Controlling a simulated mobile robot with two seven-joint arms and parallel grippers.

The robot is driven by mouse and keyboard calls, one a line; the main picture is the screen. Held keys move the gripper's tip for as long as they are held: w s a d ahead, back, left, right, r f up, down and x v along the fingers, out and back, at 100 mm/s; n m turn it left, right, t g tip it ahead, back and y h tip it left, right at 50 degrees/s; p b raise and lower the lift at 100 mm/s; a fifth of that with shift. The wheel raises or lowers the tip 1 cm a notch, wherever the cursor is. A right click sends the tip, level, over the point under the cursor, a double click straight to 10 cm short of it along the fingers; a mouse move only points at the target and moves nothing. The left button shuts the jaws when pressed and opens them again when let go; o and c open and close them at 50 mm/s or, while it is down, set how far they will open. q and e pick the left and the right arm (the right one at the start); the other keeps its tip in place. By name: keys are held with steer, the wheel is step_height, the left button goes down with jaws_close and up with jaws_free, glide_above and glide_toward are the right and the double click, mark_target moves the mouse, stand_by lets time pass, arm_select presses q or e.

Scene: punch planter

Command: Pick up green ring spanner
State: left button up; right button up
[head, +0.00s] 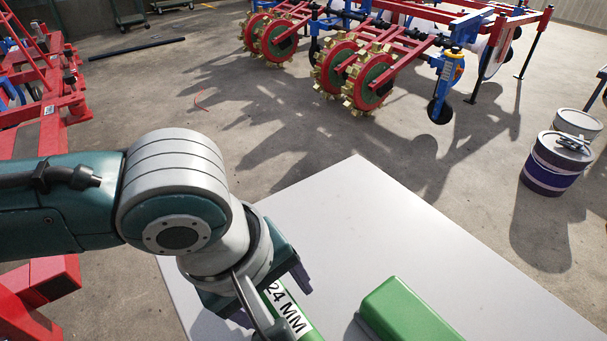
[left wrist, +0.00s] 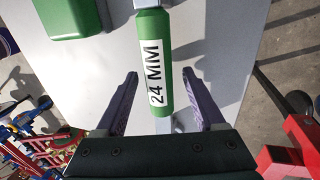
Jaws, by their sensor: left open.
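The green ring spanner (head: 290,312) lies on the grey table, its handle bearing a white label that reads "24 MM". In the head view much of it is hidden by my left gripper (head: 274,303). In the left wrist view the spanner's green handle (left wrist: 153,50) runs up the picture, with grey metal at both ends of the green part. My left gripper (left wrist: 161,76) is open, with one dark finger on each side of the handle's line and a visible gap on both sides. The spanner's ring ends are not clearly seen. My right gripper is not in view.
A green block-like object (head: 408,312) sits on the grey table (head: 370,215) near the spanner; it also shows in the left wrist view (left wrist: 72,18). The table's far part is clear.

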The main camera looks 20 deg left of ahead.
arm_select(q)
steer(key=shift+c, duration=0.3)
jaws_close()
stand_by(0.4)
